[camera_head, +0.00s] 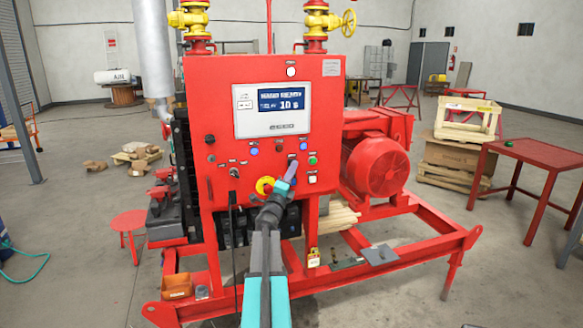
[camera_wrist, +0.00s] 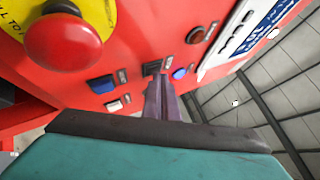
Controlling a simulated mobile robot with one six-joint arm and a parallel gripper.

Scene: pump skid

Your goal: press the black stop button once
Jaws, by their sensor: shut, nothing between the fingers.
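The red control panel (camera_head: 222,110) faces me with several small buttons below its display. In the wrist view, a small dark, square button (camera_wrist: 151,67), which looks like the black stop button, sits right at the tips of my fingers. The fingers hide part of it. My gripper (camera_wrist: 161,82) is shut and empty, pointing at the panel; it also shows in the head view (camera_head: 291,166), in front of the lower button rows. I cannot tell whether the tips touch the button.
A red mushroom button on a yellow plate (camera_wrist: 68,40) bulges out close to the gripper. Dark blue (camera_wrist: 102,84), white (camera_wrist: 114,105), blue (camera_wrist: 180,73) and red (camera_wrist: 195,34) buttons are near. The display (camera_head: 278,104) is above. A red motor (camera_head: 378,165) stands right of the panel.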

